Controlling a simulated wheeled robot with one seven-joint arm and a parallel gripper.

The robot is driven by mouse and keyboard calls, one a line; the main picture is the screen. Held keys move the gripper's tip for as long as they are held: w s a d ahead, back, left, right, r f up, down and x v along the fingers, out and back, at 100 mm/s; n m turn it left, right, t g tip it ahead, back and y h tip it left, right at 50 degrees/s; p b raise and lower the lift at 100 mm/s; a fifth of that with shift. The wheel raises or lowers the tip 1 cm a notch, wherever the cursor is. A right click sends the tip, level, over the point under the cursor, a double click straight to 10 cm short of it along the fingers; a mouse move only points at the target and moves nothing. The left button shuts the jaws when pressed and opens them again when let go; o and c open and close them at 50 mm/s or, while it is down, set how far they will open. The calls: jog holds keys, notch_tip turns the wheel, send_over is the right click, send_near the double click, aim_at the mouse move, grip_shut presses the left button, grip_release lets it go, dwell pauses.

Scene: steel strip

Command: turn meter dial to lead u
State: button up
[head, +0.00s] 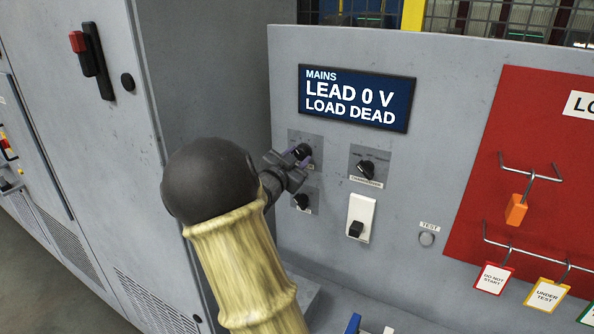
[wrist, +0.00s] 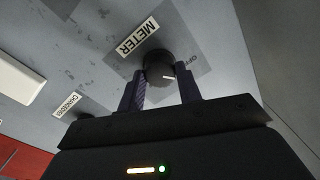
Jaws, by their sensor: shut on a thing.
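The meter dial (wrist: 158,63) is a round black knob on a darker grey plate, with a METER label (wrist: 138,39) beside it and the word OFF to its right in the wrist view. A short white mark on the knob lies toward the OFF side; its exact setting is hard to tell. My gripper (wrist: 163,82) is shut on the dial, one finger on each side. In the head view my gripper (head: 296,160) partly covers the dial (head: 302,150) and its plate. The display (head: 356,98) reads MAINS, LEAD 0 V, LOAD DEAD.
A changeover knob (head: 363,169) sits right of the dial, and another small knob (head: 301,202) just below it. A white switch plate (head: 361,218) and a TEST button (head: 427,239) are lower right. A red board (head: 540,130) holds hooks and tags. A grey cabinet stands left.

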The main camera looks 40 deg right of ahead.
jog(key=m+b, duration=0.1)
jog(key=b, duration=0.1)
jog(key=m+b, duration=0.1)
jog(key=shift+f+m+b, duration=0.25)
jog(key=shift+m+b, duration=0.15)
jog(key=shift+r+m+b, duration=0.15)
jog(key=shift+m+b, duration=0.35)
jog(key=o, duration=1)
jog(key=b+v, duration=0.4)
jog(key=v, duration=1.3)
jog(key=shift+a, duration=0.3)
